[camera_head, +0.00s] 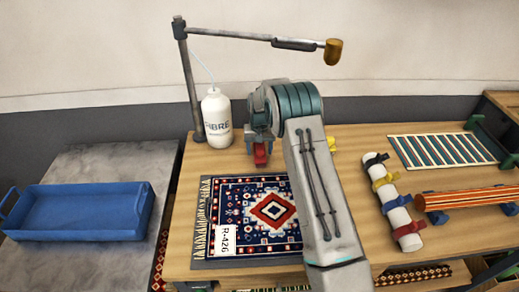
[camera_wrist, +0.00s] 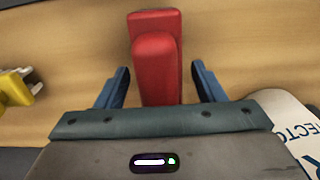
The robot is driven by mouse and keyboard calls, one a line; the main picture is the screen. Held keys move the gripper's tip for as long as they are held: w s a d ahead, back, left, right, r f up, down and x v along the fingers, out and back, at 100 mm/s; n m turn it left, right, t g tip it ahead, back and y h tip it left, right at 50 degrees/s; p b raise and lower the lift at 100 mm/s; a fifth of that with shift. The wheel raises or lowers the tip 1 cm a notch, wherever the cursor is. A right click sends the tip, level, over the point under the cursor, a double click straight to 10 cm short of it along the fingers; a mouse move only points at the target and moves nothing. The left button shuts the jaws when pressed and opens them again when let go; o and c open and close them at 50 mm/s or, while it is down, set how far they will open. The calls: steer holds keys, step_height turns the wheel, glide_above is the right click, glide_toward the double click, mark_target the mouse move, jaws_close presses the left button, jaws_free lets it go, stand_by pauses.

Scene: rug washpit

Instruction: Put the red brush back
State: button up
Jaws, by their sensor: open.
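The red brush (camera_head: 260,154) is at the back of the wooden table, behind the patterned rug, below my gripper (camera_head: 262,138). In the wrist view the red brush (camera_wrist: 155,60) shows as a red block with a rounded red part on top. My gripper (camera_wrist: 158,76) is open, with one blue finger on each side of the brush. Gaps show between the fingers and the brush. The lower end of the brush is hidden by the gripper body, and my arm hides part of the table in the head view.
The white bottle (camera_head: 217,118) stands close left of my gripper, by a lamp post (camera_head: 188,85). A small yellow object (camera_head: 332,143) lies to the right. The rug (camera_head: 230,195), strapped white roll (camera_head: 393,197), striped roll (camera_head: 465,200) and blue tray (camera_head: 75,212) lie around.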

step_height(320, 180, up, 12)
steer(key=b, duration=0.2)
steer(key=shift+f+b, duration=0.15)
steer(key=shift+b, duration=0.25)
